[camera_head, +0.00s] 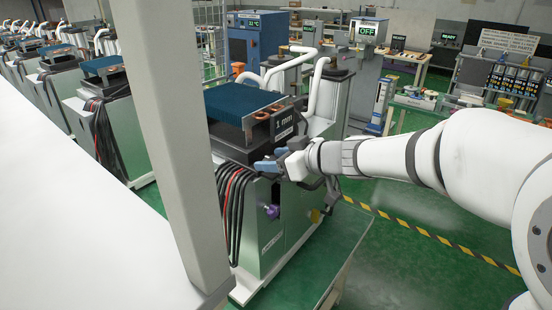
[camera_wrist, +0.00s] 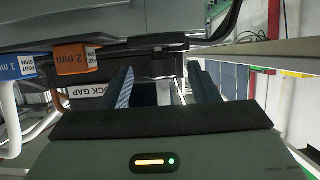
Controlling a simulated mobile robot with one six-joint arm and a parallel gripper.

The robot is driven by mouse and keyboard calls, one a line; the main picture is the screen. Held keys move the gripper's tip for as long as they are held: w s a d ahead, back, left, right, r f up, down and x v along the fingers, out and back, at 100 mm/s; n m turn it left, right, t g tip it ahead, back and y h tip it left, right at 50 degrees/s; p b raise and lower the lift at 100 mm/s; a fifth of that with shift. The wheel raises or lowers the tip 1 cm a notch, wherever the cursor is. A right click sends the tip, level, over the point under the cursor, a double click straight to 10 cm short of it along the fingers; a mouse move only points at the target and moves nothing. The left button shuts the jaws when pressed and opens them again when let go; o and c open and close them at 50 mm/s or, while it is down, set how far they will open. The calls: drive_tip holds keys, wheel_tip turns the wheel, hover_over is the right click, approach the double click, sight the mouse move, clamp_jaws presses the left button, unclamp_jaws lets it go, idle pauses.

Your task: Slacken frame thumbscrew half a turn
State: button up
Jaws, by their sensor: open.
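The sieve column (camera_head: 275,215) stands in front of me in the head view. A blue screen frame (camera_head: 235,101) with a metal edge and a "1 mm" plate (camera_head: 284,123) sits on top. Copper-coloured round parts (camera_head: 262,115) show at the frame's edge; I cannot tell whether one is the thumbscrew. A purple knob (camera_head: 272,211) is lower on the column's front. My gripper (camera_head: 267,161) is beside the column's upper part, below the "1 mm" plate. In the wrist view my gripper (camera_wrist: 164,88) is open, with no object clearly held between its fingers.
The wrist view shows an orange "2 mm" block (camera_wrist: 77,59), a blue "1 mm" block (camera_wrist: 18,67) and a partly hidden "GAP" label (camera_wrist: 85,103) close by. Black cables (camera_head: 232,205) hang on the column. A grey post (camera_head: 178,140) stands left.

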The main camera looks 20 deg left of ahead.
drive_tip(key=c, duration=1)
drive_tip(key=shift+r+p, duration=0.1)
drive_tip(key=shift+p, duration=0.45)
drive_tip(key=n+g+p, duration=0.2)
drive_tip(key=p, duration=0.1)
drive_tip(key=shift+w+d+r+y+p, duration=0.1)
drive_tip(key=shift+w+r+y+p, duration=0.1)
drive_tip(key=shift+y+p, duration=0.1)
drive_tip(key=shift+n+g+p, duration=0.8)
drive_tip(key=shift+g+p, duration=0.2)
drive_tip(key=shift+p, duration=0.2)
drive_tip(key=n+g, duration=0.2)
drive_tip(key=n+g+p, duration=0.1)
drive_tip(key=g, duration=0.1)
drive_tip(key=shift+w+f+n, duration=0.3)
drive_tip(key=shift+f, duration=0.05)
drive_tip(key=shift+w+n+g+h, duration=0.2)
drive_tip(key=shift+n+g+h, duration=0.6)
drive_tip(key=shift+n+g, duration=1.25)
